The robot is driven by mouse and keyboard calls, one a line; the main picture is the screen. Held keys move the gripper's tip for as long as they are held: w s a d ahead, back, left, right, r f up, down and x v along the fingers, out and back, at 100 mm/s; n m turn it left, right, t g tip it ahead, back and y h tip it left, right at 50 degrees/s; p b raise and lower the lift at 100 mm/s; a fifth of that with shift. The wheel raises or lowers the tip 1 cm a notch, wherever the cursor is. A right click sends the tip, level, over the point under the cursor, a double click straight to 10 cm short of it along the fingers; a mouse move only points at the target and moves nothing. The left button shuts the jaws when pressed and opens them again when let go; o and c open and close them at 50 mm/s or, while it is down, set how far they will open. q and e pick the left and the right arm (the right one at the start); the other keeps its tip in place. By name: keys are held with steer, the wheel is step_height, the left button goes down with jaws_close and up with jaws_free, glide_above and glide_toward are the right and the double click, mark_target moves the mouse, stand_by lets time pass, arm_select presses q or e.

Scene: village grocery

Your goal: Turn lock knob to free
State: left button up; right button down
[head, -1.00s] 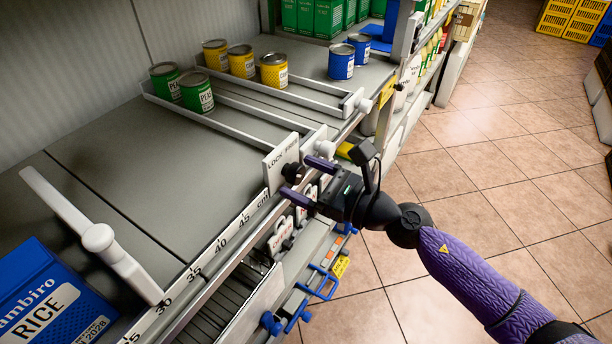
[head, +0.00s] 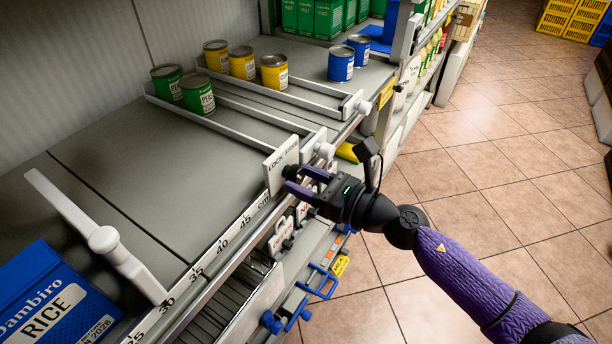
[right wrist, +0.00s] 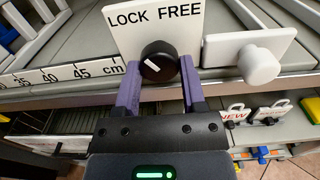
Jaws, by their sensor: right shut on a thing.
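The lock knob (right wrist: 158,62) is a round black knob with a white pointer mark. It sits on a white plate (right wrist: 128,22) lettered LOCK on the left and FREE on the right. The mark slants toward the upper left, on the LOCK side. My right gripper (right wrist: 160,78) has one purple finger on each side of the knob and is shut on it. In the head view my right gripper (head: 296,180) is at the front of the plate (head: 282,163), and its fingers mostly hide the knob. My left gripper is not in view.
A white slide with a round white knob (right wrist: 260,66) is just right of the plate. A ruler strip (head: 222,243) runs along the shelf edge. Cans (head: 198,92) stand in lanes behind. A blue rice box (head: 50,300) is at lower left.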

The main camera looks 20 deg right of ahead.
steer(key=m+p, duration=0.1)
steer(key=m, duration=0.1)
steer(key=m+p, duration=0.1)
steer(key=m, duration=0.1)
steer(key=shift+r+m, duration=0.2)
steer(key=shift+m, duration=0.1)
steer(key=shift+m+p, duration=0.65)
steer(key=shift+m, duration=0.25)
steer(key=m+p, duration=0.1)
steer(key=m, duration=0.1)
steer(key=shift+a+m, duration=0.1)
steer(key=shift+m, duration=0.3)
steer(key=m+p, duration=0.2)
steer(key=m, duration=0.1)
steer(key=m+p, duration=0.1)
steer(key=m, duration=0.1)
steer(key=shift+m, duration=0.4)
arm_select(q)
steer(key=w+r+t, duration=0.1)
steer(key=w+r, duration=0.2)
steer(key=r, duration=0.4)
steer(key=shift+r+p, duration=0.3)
steer(key=shift+p, duration=0.05)
arm_select(e)
steer(key=shift+m, duration=0.6)
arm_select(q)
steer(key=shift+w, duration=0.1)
arm_select(e)
steer(key=shift+f, duration=0.1)
